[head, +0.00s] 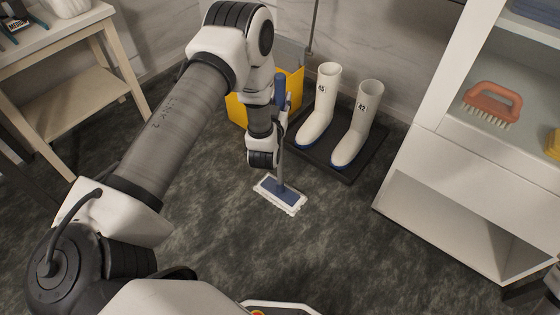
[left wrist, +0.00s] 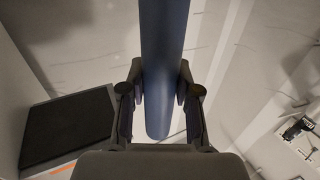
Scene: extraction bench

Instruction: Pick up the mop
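The mop has a flat blue and white head (head: 280,193) low over the floor, in the middle of the head view; I cannot tell whether it touches the floor. Its pole rises from the head to a blue grip (head: 280,88), partly hidden by my left arm. My left gripper (head: 285,104) is at the blue grip. In the left wrist view the blue grip (left wrist: 163,60) runs between the two fingers of my left gripper (left wrist: 160,98). The fingers look closed against both sides of it.
White boots (head: 321,100) stand on a dark tray (head: 372,160) right of the mop. A yellow container (head: 294,84) is behind my left arm. A white shelf unit (head: 440,215) with an orange brush (head: 492,101) stands right. A wooden table (head: 75,92) stands left. The floor in front is clear.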

